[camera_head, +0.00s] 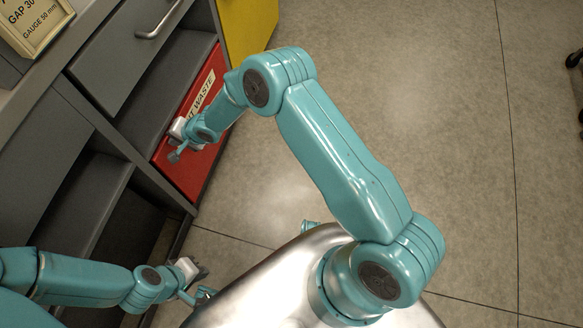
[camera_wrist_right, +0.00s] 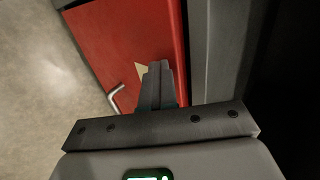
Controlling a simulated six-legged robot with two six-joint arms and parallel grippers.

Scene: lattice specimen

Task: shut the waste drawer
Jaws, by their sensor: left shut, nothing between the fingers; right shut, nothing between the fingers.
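The waste drawer has a red front (camera_head: 196,176) with a cream label reading "WASTE", low in the grey cabinet. My right arm covers part of it. Its red front (camera_wrist_right: 132,38) fills the upper middle of the right wrist view, with a metal handle (camera_wrist_right: 116,94) and a bit of the label showing. I cannot tell how far the drawer stands out. My right gripper (camera_head: 176,153) is shut and empty at the red front; its fingertips (camera_wrist_right: 157,68) lie over the front near the label, contact unclear. My left gripper (camera_head: 203,272) is shut and empty, low and away from the drawer.
The grey cabinet (camera_head: 100,115) has open shelves and a grey front with a bar handle (camera_head: 160,22). A yellow panel (camera_head: 248,30) adjoins it at the top.

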